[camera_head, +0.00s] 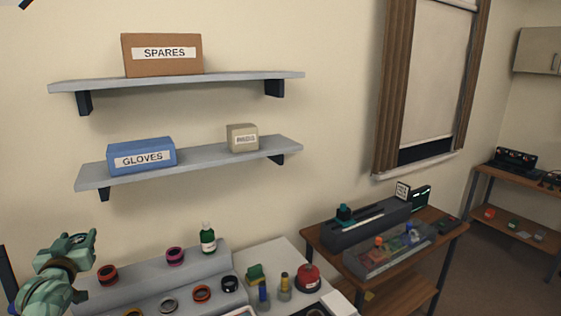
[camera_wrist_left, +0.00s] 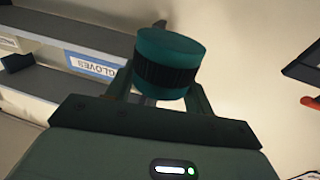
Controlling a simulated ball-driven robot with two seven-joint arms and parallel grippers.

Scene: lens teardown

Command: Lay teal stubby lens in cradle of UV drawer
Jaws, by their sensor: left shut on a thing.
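My left gripper (camera_head: 84,240) is raised at the far left of the head view, near the stepped grey rack. In the left wrist view it (camera_wrist_left: 162,90) is shut on the teal stubby lens (camera_wrist_left: 168,48), a short teal cylinder with a dark ribbed band, held in the air. I cannot make out the lens clearly in the head view. On the wooden bench at right is a long dark grey unit with a clear-sided tray (camera_head: 372,265), perhaps the UV drawer; small coloured pieces show in it. I cannot make out its cradle. My right gripper is not in view.
The stepped rack (camera_head: 150,285) holds several lens rings and a green bottle (camera_head: 208,238). Small tools and a red round container (camera_head: 308,278) stand on the white table between rack and bench. Shelves with a GLOVES box (camera_head: 141,156) and a SPARES box (camera_head: 162,54) hang above.

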